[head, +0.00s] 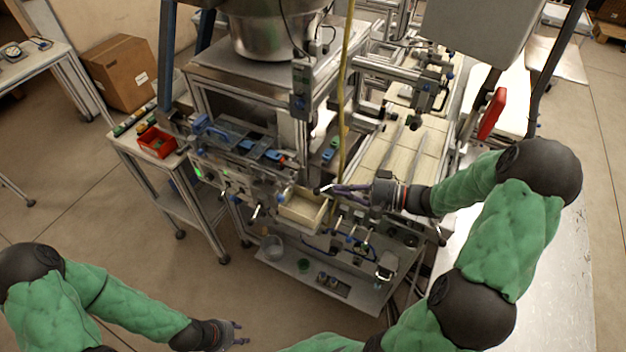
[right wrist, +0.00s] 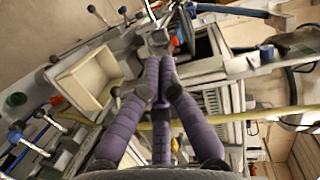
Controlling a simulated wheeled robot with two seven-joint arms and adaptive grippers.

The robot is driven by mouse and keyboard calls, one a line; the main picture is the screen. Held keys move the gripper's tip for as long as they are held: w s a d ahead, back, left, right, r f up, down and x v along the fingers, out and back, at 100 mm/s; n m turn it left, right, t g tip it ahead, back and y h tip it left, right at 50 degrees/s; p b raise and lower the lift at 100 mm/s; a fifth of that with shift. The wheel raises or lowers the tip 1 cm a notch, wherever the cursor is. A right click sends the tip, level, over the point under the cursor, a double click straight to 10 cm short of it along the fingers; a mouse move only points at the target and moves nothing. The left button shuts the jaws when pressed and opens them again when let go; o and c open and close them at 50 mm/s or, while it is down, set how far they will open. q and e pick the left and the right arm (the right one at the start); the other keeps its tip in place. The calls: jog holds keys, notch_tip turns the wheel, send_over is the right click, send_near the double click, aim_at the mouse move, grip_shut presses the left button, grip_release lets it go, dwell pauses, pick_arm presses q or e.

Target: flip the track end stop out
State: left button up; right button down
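My right gripper (head: 328,189) reaches in from the right to the front of the machine, just above a cream tray (head: 303,211). In the right wrist view its purple fingers (right wrist: 160,62) run close together and their tips nearly meet. My left gripper (head: 238,334) is low at the bottom of the head view, open and empty, away from the machine.
The cream tray also shows in the right wrist view (right wrist: 91,76), left of the fingers. A yellow hose (head: 345,90) hangs close to the right gripper. Levers and knobs line the machine front. A red bin (head: 156,142) stands on a side table.

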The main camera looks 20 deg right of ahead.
aim_at(282, 195)
jog(key=s+a+b+x, duration=0.1)
jog(key=s+x, duration=0.1)
jog(key=x, duration=1)
jog(key=shift+a+f+b, duration=0.2)
jog(key=shift+a+b, duration=0.15)
jog(key=shift+a, duration=0.05)
jog(key=shift+s, duration=0.1)
jog(key=shift+s+a+p, duration=0.4)
jog(key=shift+a+p, duration=0.3)
jog(key=shift+p, duration=0.35)
jog(key=shift+f, duration=0.1)
jog(key=shift+a, duration=0.1)
jog(key=shift+s, duration=0.1)
